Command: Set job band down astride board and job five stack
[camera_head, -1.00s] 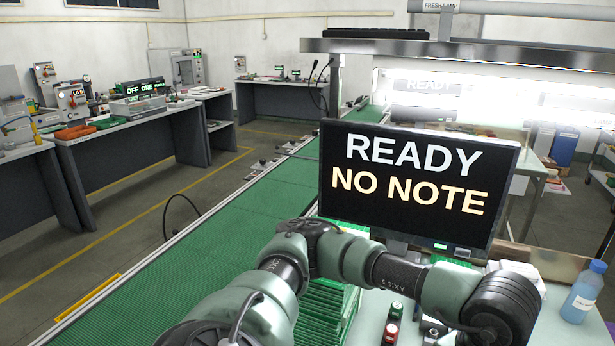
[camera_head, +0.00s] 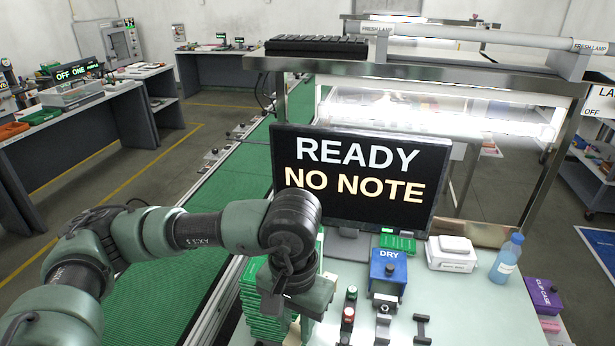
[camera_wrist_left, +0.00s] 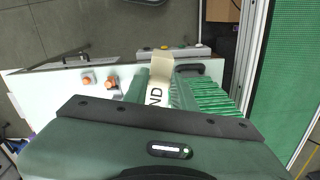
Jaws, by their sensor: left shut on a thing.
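My left gripper (camera_head: 292,296) hangs over the bench, at the right side of the green board stack (camera_head: 256,318). In the left wrist view its fingers (camera_wrist_left: 159,84) are shut on a cream job band (camera_wrist_left: 158,94), whose lettering shows only "ND". The band is beside the ribbed edges of the stack (camera_wrist_left: 208,92) in that view. The gripper body hides the lower part of the band and some of the stack. I cannot tell whether the band touches the boards. My right gripper is not in view.
A monitor (camera_head: 355,176) reading "READY NO NOTE" stands behind the gripper. A blue "DRY" box (camera_head: 388,274), a white box (camera_head: 451,254), a bottle (camera_head: 507,259) and small tools (camera_head: 348,312) are to the right. A green conveyor (camera_head: 190,270) runs left of the bench.

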